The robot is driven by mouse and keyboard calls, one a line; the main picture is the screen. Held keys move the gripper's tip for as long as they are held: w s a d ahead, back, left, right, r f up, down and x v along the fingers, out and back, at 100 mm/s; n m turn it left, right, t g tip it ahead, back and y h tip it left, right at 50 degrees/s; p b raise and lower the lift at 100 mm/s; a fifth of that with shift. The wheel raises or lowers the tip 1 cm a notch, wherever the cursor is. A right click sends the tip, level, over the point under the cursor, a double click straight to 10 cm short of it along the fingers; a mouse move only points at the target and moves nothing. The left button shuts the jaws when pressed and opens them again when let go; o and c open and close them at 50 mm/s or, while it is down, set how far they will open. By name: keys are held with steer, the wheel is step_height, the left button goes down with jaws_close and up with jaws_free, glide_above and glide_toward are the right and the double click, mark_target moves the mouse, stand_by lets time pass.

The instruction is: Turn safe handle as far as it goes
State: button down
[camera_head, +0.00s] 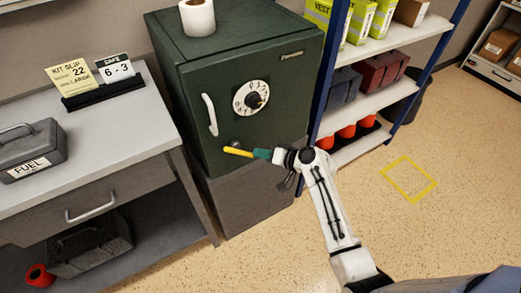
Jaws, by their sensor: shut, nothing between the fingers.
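The dark green safe (190,78) stands against the wall, its door facing me. A white lever handle (210,115) sits near the left edge of the door, close to upright and tilted slightly. To its right is a round white dial (251,97) with black marks and a dark centre knob. My gripper (232,150), with a teal body and yellow fingers, is in front of the lower door. It is shut and empty, below and right of the handle and apart from it. Whether its tip touches the door I cannot tell.
A grey desk (110,142) at left holds a "SAFE 6-3" card (114,68), a kit slip (70,77) and a grey FUEL box (30,152). A paper roll (197,17) stands on the safe. A blue-framed shelf (375,50) stands close at right. Floor at right is clear.

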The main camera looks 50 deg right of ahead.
steer(key=shift+w+a+f+m+t+y+b, duration=0.1)
steer(key=shift+a+f+m+t+y+b, duration=0.1)
steer(key=shift+f+b, duration=0.25)
steer(key=shift+a+f+m+t+y+b, duration=0.1)
steer(key=shift+a+f+m+y+b, duration=0.1)
steer(key=shift+f+b, duration=0.2)
stand_by(0.3)
